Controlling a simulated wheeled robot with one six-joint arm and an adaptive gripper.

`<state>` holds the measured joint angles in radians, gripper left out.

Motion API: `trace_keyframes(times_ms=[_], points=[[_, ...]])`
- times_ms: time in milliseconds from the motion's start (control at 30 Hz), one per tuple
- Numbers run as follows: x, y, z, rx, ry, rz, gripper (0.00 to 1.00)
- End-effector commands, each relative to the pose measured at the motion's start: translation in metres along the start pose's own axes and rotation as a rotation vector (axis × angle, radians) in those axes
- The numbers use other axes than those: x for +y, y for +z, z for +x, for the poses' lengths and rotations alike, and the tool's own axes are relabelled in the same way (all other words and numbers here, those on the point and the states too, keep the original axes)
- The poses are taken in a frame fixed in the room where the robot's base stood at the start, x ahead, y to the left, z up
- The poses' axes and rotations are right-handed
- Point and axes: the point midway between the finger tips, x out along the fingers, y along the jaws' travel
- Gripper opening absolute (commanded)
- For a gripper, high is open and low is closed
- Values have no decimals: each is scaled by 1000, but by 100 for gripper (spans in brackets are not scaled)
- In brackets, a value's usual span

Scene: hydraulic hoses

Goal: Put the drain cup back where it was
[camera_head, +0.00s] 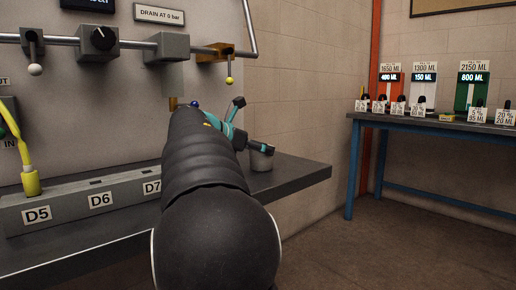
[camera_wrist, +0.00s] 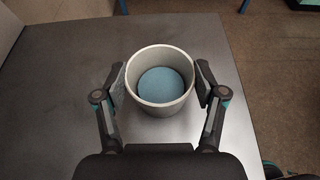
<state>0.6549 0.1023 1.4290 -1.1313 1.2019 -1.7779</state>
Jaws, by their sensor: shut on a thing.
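The drain cup (camera_head: 261,160) is a small light-grey cup near the right end of the grey bench, partly hidden by my gripper in the head view. In the wrist view the drain cup (camera_wrist: 161,55) is seen from above, upright, with a round blue surface inside. My gripper (camera_wrist: 160,82) is shut on the cup, one finger against each side wall. My gripper (camera_head: 262,147) also shows in the head view at the end of my dark arm. The cup appears at or just above the bench top; I cannot tell whether it touches.
The bench top (camera_head: 300,173) is bare around the cup, with its edges close by. A grey rack (camera_head: 80,203) labelled D5, D6 and D7 stands to the left. A sign (camera_head: 159,14) reads "DRAIN AT 0 bar" above a pipe with valves. A blue table (camera_head: 430,124) stands at right.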

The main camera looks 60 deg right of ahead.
Motion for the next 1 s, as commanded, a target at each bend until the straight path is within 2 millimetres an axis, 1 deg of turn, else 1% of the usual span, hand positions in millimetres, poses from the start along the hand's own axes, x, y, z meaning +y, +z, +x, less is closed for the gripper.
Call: trace_keyframes(times_ms=[33,67,100,133,433,533,667,1000], points=[[0,-1,0,0,0,0,75],[0,0,0,0,0,0,83],[0,0,0,0,0,0,93],[0,0,0,0,0,0,95],[0,0,0,0,0,0,95],[0,4,-2,0,1,2,95],[1,3,-18,-1,3,0,95],[1,3,-85,0,4,0,95]])
